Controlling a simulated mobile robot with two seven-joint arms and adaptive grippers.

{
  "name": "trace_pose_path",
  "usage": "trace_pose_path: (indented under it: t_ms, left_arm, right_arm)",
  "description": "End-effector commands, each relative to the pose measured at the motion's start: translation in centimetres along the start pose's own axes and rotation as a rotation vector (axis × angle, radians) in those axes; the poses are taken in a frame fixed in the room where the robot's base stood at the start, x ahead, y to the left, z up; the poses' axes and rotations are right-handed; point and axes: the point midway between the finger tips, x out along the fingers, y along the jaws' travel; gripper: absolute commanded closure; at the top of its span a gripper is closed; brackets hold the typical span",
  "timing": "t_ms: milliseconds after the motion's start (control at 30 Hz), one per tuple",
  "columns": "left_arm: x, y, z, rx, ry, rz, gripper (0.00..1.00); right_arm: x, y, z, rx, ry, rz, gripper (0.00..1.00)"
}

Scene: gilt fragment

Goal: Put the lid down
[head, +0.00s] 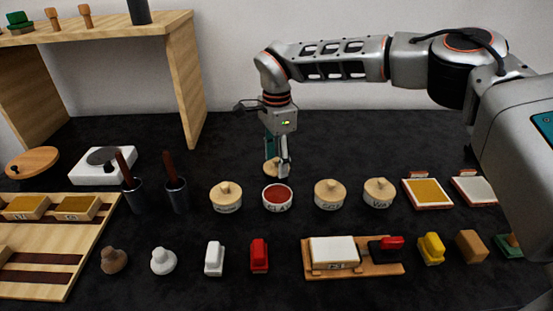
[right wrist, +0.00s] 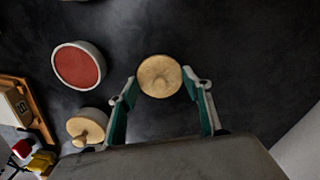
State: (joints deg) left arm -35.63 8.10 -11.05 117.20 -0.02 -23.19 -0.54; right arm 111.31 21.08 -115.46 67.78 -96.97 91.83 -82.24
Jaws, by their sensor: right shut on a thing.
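The lid (head: 271,168) is a pale round wooden disc with a small knob. My right gripper (head: 277,160) points down and is shut on it, behind the open pot (head: 277,198). In the right wrist view the lid (right wrist: 160,76) shows between the tips of my right gripper (right wrist: 162,94). Whether it touches the table cannot be told. The open pot is white with red contents; it also shows in the right wrist view (right wrist: 78,65), apart from the lid. My left gripper is not in view.
Lidded pots stand left (head: 226,197) and right (head: 330,194) of the open pot, with another (head: 379,192) further right. Two dark cups with brown handles stand left. A wooden stamp tray (head: 352,270) lies in front. The dark table behind the pots is mostly clear.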

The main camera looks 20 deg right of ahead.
Motion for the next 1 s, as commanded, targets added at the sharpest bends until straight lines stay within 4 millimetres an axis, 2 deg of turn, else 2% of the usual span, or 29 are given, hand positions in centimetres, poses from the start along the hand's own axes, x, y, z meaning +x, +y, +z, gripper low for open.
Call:
trace_pose_path:
  t_ms: [33,100,500,667,1000]
  left_arm:
    - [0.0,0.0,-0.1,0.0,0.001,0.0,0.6]
    - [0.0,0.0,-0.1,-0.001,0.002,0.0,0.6]
    - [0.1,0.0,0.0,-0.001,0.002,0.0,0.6]
    - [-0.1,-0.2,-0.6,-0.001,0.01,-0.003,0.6]
    - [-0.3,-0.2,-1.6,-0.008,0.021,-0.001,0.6]
  right_arm:
    - [0.1,0.0,0.0,0.0,0.0,0.0,0.48]
    - [0.1,0.0,0.0,0.0,0.0,0.001,0.34]
    - [-0.3,0.0,0.0,0.0,0.0,0.0,0.34]
    - [-2.5,-0.1,0.0,0.0,0.0,-0.004,0.34]
    - [-9.4,-0.1,0.0,0.001,0.001,-0.004,0.34]
